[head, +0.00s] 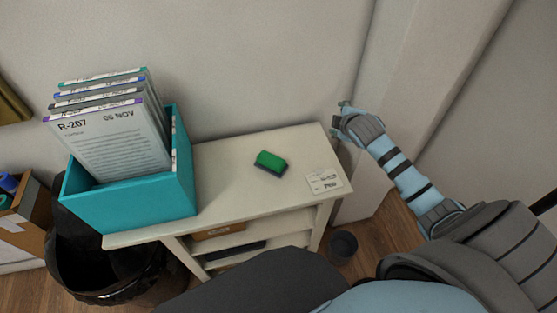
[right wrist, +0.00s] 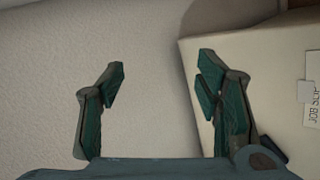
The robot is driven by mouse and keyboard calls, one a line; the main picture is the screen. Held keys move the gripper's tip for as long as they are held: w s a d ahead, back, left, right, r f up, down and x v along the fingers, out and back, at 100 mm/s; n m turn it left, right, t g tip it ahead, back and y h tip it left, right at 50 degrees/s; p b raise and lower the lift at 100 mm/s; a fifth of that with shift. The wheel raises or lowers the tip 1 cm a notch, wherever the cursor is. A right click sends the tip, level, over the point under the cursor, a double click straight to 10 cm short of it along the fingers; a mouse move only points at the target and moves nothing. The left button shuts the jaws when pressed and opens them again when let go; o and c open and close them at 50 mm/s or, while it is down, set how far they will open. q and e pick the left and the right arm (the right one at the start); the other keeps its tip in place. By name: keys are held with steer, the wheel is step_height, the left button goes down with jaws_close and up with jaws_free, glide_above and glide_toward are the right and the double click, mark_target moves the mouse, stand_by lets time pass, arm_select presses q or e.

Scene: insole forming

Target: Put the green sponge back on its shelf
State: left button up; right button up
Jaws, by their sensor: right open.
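The green sponge (head: 270,162), with a dark underside, lies on the cream top of a small shelf unit (head: 225,165), right of its middle. Below the top, shelves show at the front, partly hidden by my own body; a dark flat item (head: 234,250) lies on one. My right gripper (head: 342,112) is beyond the top's back right corner, apart from the sponge. In the right wrist view my right gripper (right wrist: 160,80) is open and empty, with the edge of the top behind one finger. The sponge is not clearly seen there. My left gripper is not in view.
A teal box (head: 130,200) of upright folders fills the left of the top. A white label (head: 324,181) lies at the right, also in the right wrist view (right wrist: 312,100). A black bin (head: 105,280) and a dark cup (head: 343,245) stand on the floor.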

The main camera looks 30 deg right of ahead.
steer(key=d+r+n+t+b, duration=0.1)
steer(key=d+r+n+t, duration=0.2)
steer(key=n, duration=0.4)
steer(key=n+g+y+b, duration=0.1)
steer(key=n+y+b, duration=0.2)
steer(key=n+y, duration=1.5)
glide_toward(272, 159)
steer(key=w+a+n+h, duration=0.1)
steer(key=a+n+h, duration=0.1)
steer(key=w+a+n+h, duration=0.4)
steer(key=shift+a+h, duration=0.3)
steer(key=shift+a, duration=0.1)
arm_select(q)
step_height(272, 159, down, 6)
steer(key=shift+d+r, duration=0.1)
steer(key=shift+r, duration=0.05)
arm_select(e)
steer(key=shift+r, duration=0.1)
steer(key=c, duration=1.2)
steer(key=shift+c, duration=0.2)
